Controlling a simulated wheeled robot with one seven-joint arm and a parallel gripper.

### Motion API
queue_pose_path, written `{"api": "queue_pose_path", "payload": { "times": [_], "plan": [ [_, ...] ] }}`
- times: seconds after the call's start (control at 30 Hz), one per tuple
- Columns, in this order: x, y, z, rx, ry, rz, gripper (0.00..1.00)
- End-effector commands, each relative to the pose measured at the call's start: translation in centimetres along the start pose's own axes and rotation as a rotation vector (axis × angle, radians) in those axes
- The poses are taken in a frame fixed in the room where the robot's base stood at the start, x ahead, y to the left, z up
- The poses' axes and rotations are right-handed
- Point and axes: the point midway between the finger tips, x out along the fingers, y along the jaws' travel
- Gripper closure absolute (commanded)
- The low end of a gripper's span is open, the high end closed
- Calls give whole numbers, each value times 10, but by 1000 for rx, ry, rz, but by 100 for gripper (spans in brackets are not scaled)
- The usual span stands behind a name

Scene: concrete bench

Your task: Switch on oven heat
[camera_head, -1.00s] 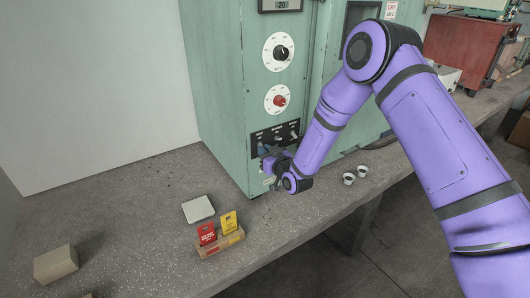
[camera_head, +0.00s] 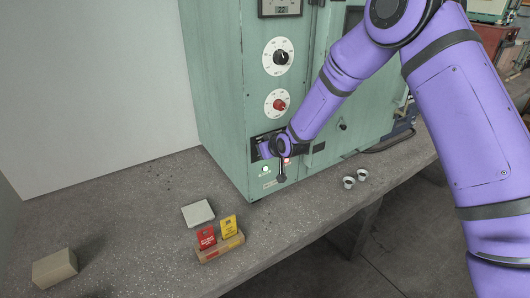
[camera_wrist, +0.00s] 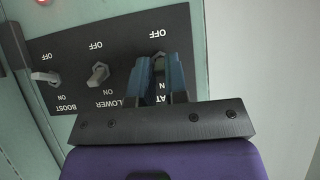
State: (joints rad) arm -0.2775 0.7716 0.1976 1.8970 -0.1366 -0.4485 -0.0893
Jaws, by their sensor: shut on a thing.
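The green oven (camera_head: 225,100) stands at the back of the bench. Its black switch panel (camera_head: 257,140) is mostly hidden by my wrist in the head view. In the wrist view the panel (camera_wrist: 75,45) appears upside down, with toggles marked BOOST, a partly covered "LOWER" and a partly covered "AT". My gripper (camera_wrist: 160,75) has its blue fingers shut on the "AT" toggle (camera_wrist: 160,57), the heat switch; the lever is largely hidden between them. The blower toggle (camera_wrist: 97,74) and boost toggle (camera_wrist: 45,77) are apart from the fingers. In the head view my gripper (camera_head: 264,149) is against the panel.
Above the panel are a red-knob dial (camera_head: 278,104) and a black-knob dial (camera_head: 280,57). A red lamp (camera_head: 287,161) and a pale lamp (camera_head: 266,169) sit below. Card holder (camera_head: 222,248), grey pad (camera_head: 197,213), block (camera_head: 55,268) and two small cups (camera_head: 355,178) lie on the bench.

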Motion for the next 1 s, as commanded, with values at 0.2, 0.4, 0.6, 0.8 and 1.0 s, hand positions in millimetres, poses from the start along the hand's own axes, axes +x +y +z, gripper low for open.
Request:
{"api": "queue_pose_path", "payload": {
  "times": [0.2, 0.4, 0.6, 0.8, 1.0],
  "plan": [
    [0, 0, -3, -1, -68, 0, 100],
    [0, 0, -3, -1, -88, 0, 100],
    [0, 0, -4, -1, -89, 0, 100],
    [0, 0, -4, -1, -89, 0, 68],
    [0, 0, -4, -1, -88, 0, 61]
  ]
}}
